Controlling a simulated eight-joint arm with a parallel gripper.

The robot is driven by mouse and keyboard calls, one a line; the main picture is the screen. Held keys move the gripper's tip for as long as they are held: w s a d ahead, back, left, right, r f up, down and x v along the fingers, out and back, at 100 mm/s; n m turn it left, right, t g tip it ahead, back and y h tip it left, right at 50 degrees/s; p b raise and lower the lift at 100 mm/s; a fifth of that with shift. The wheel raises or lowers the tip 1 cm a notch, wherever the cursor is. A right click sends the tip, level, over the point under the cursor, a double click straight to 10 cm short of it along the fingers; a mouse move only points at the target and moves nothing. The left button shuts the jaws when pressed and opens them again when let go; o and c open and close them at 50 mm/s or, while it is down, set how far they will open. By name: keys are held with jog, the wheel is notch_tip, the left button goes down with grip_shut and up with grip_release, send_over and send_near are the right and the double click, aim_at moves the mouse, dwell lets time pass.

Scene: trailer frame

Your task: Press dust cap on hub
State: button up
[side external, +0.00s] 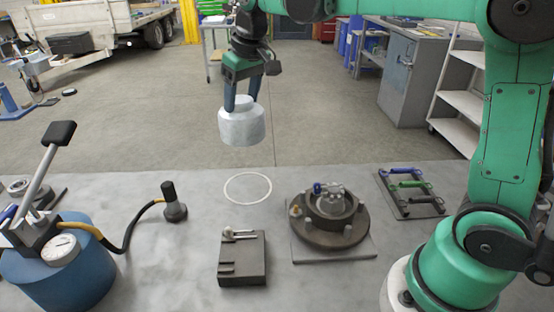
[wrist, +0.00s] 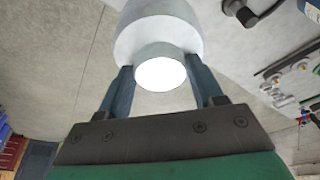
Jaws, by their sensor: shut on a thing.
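The dust cap (side external: 242,127) is a pale grey-white stepped cylinder, held upright in the air, narrow part up. In the side external view it hangs above and behind a white ring marking (side external: 248,188) on the table. My gripper (side external: 241,103) is shut on its narrow upper part. In the wrist view the cap (wrist: 160,35) sits between the two blue fingers of my gripper (wrist: 161,82), and its round end faces the camera. The hub (side external: 330,208) is a dark round flange with bolts and a metal centre, on a grey plate right of the ring. A small blue part shows at its centre.
A dark block with a small tool (side external: 242,258) lies left of the hub. A rack with coloured handles (side external: 410,190) is right of it. A blue tank with gauge (side external: 65,265), hose and black nozzle (side external: 173,203) occupies the left. The table around the ring is clear.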

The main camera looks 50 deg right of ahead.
aim_at(244, 100)
notch_tip(244, 100, up, 6)
jog(key=shift+f, duration=0.25)
jog(key=shift+s+r, duration=0.1)
jog(key=shift+r, duration=0.15)
jog(key=s+d+f+m+h, duration=0.1)
jog(key=s+f+m, duration=0.2)
jog(key=s, duration=0.7)
jog(key=s+d+f+m+h, duration=0.1)
jog(key=s+f+m, duration=0.2)
jog(key=s, duration=0.7)
jog(key=shift+w+a+f, duration=0.1)
jog(key=shift+w+f, duration=0.05)
jog(key=shift+f, duration=1.3)
jog(key=shift+w+f, duration=0.1)
jog(key=shift+f, duration=1.3)
jog(key=shift+f, duration=0.2)
jog(key=o, duration=1.4)
jog(key=shift+o, duration=0.2)
